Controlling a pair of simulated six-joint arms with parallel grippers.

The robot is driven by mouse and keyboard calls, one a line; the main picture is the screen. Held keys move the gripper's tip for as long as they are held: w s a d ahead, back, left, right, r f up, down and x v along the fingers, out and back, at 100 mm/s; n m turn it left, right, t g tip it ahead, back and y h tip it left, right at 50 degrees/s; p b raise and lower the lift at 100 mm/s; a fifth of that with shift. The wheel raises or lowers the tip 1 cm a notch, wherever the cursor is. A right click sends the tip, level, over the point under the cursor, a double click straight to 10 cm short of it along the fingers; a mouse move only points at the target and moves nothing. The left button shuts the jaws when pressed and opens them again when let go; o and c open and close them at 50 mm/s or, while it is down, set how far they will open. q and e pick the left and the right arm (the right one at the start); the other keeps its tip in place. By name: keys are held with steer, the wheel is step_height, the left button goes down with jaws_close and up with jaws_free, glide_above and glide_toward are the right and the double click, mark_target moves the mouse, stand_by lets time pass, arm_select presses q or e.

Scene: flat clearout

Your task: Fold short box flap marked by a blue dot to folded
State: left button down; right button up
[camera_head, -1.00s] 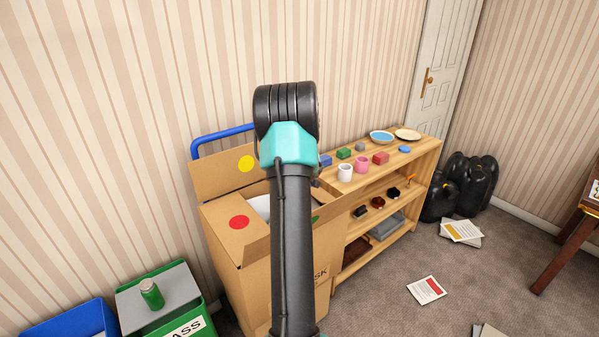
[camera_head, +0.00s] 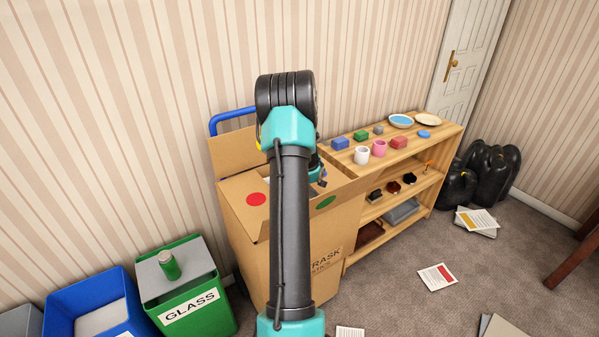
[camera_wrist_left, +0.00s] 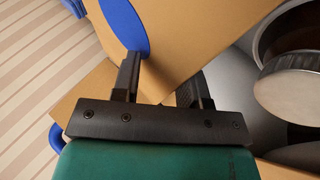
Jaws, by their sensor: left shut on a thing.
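The cardboard box (camera_head: 335,235) stands with its top open. The flap (camera_wrist_left: 185,35) marked by the blue dot (camera_wrist_left: 124,22) fills the upper middle of the left wrist view. My left gripper (camera_wrist_left: 162,82) is shut on this flap, with one finger over the lower part of the dot. In the head view my left arm rises through the middle and covers much of the box top; I cannot make out the blue dot there. A flap with a red dot (camera_head: 257,199) and one with a green dot (camera_head: 326,201) show beside the arm. My right gripper is out of view.
A dark pan with a metal rim (camera_wrist_left: 290,90) lies inside the box. A wooden shelf (camera_head: 440,150) with cups, blocks and plates stands right of the box. A green glass bin (camera_head: 200,305) and a blue bin (camera_head: 65,300) stand left. Papers lie on the carpet.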

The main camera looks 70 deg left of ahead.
arm_select(q)
steer(key=shift+w+d+f, duration=0.1)
steer(key=shift+f, duration=0.35)
steer(key=c, duration=1.2)
jaws_free()
steer(key=shift+w+r, duration=0.1)
steer(key=shift+c, duration=0.6)
steer(key=shift+s+d+r, duration=0.2)
steer(key=shift+r, duration=0.3)
steer(key=v, duration=1.6)
steer(key=shift+s+d, duration=0.15)
steer(key=shift+s, duration=0.05)
